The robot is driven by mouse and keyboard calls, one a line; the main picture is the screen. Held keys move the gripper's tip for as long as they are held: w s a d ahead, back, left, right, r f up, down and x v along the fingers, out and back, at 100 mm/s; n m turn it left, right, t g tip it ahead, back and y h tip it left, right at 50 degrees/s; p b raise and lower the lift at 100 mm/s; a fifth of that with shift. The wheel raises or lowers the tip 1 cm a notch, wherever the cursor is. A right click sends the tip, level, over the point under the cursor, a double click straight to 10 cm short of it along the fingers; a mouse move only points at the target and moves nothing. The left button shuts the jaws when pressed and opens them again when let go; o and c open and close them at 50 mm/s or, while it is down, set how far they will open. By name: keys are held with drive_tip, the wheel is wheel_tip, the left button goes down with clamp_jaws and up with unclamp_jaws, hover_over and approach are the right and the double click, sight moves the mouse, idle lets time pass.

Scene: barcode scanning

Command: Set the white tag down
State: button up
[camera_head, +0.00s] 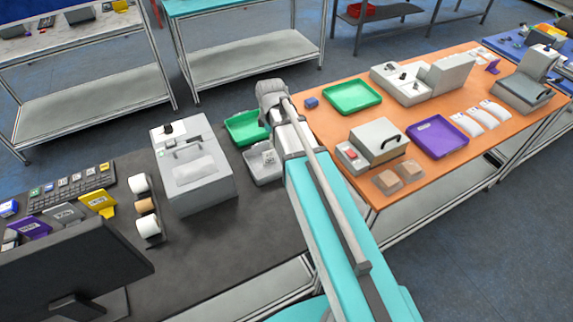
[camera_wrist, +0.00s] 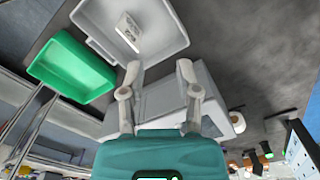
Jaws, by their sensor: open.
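The white tag (camera_wrist: 129,28) is a small pale piece with a dark mark. It lies inside the light grey tray (camera_wrist: 163,27), towards its left side in the wrist view. In the head view the tag (camera_head: 268,157) shows in the same tray (camera_head: 265,178), partly beside my arm. My gripper (camera_wrist: 160,68) is open and empty. Its two fingers are spread, apart from the tag, and show below the tray in the wrist view. In the head view my arm hides the fingers.
A green tray (camera_head: 246,128) stands beside the grey tray. A grey machine (camera_head: 193,175) stands left of the grey tray. The orange table (camera_head: 330,135) to the right holds another green tray (camera_head: 352,97), a purple tray (camera_head: 437,137) and several devices. The dark tabletop (camera_head: 215,235) has free room in front.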

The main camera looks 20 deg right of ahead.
drive_tip(key=s+d+m, duration=0.1)
drive_tip(key=s+m, duration=1.1)
drive_tip(key=m, duration=0.2)
drive_tip(key=shift+s, duration=0.15)
wheel_tip(320, 180, down, 5)
drive_tip(key=b, duration=0.5)
drive_tip(key=shift+r, duration=0.1)
idle(0.8)
